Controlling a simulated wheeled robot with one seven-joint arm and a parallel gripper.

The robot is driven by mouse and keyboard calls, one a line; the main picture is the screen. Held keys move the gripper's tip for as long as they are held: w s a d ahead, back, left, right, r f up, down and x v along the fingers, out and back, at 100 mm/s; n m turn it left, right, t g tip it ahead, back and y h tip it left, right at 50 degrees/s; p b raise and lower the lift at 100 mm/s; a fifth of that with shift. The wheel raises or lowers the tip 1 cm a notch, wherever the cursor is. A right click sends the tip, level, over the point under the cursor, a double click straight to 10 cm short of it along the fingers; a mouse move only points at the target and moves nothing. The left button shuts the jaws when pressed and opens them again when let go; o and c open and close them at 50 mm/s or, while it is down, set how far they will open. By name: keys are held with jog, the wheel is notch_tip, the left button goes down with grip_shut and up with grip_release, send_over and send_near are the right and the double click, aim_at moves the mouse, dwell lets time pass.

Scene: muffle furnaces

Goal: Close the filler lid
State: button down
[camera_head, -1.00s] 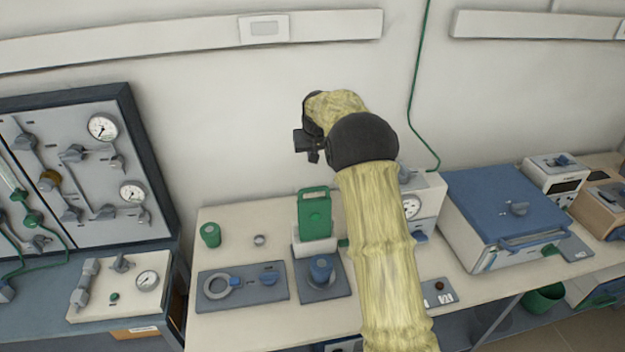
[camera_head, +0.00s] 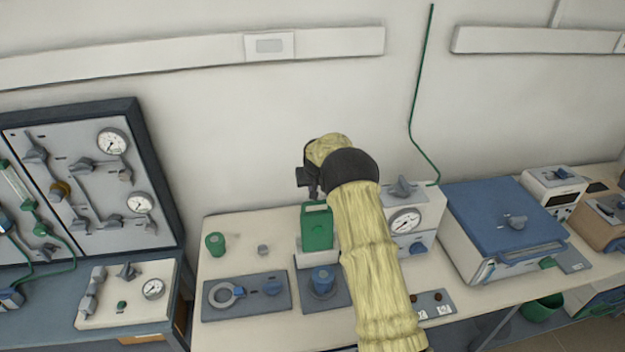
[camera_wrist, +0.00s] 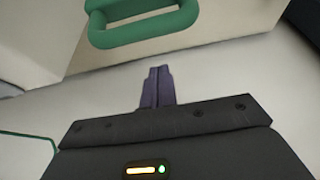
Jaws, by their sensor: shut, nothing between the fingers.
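A grey plate (camera_head: 218,312) on the bench carries a pale ring (camera_head: 222,295) and a blue-grey knob-like part (camera_head: 271,287). Beside it, another grey plate (camera_head: 309,298) carries a round blue cap-like part (camera_head: 322,278). I cannot tell which part is the filler lid. A green can (camera_head: 317,228) with a top handle stands behind. My gripper (camera_head: 304,179) is above the can in the head view, its tips small and partly hidden by the wrist. In the wrist view its fingers (camera_wrist: 157,86) are together and empty, apart from the green handle (camera_wrist: 143,27).
A green cap (camera_head: 215,244) and a small grey cylinder (camera_head: 263,250) stand at the bench's back left. A gauge box (camera_head: 425,213) stands right of my arm, and a blue-topped furnace (camera_head: 480,210) farther right. A gauge panel (camera_head: 85,185) is at left.

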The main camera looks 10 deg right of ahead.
jog(key=s+p, duration=0.2)
jog(key=s, duration=0.1)
jog(key=shift+s, duration=0.35)
jog(key=shift+w, duration=0.1)
